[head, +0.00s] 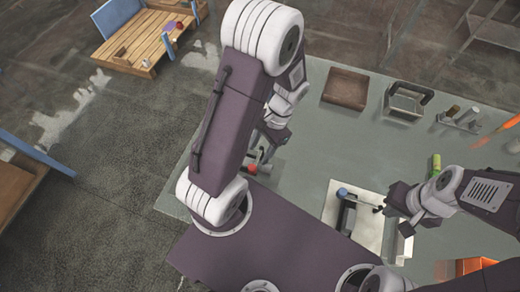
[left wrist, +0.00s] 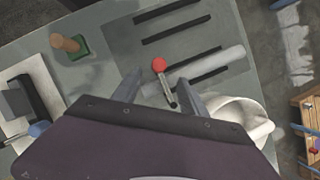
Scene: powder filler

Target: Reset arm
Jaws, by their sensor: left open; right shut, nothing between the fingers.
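My left gripper (left wrist: 158,82) is open in the left wrist view, with one finger on each side of a small lever with a red ball top (left wrist: 159,65). I cannot tell if the fingers touch it. In the head view the red ball (head: 252,169) shows beside my left arm, which hides most of that gripper. My right gripper (head: 388,208) is shut and empty at the right of the head view. It is over or beside a device with a blue knob (head: 342,192) on a white board (head: 372,190).
On the grey-green table (head: 300,200) are a brown tray (head: 346,88), a metal frame (head: 407,98), small cylinders (head: 467,116) and a green bottle (head: 436,162). The left wrist view shows a slotted plate (left wrist: 185,45), a white bowl (left wrist: 250,112) and a wooden knob on a green block (left wrist: 66,43).

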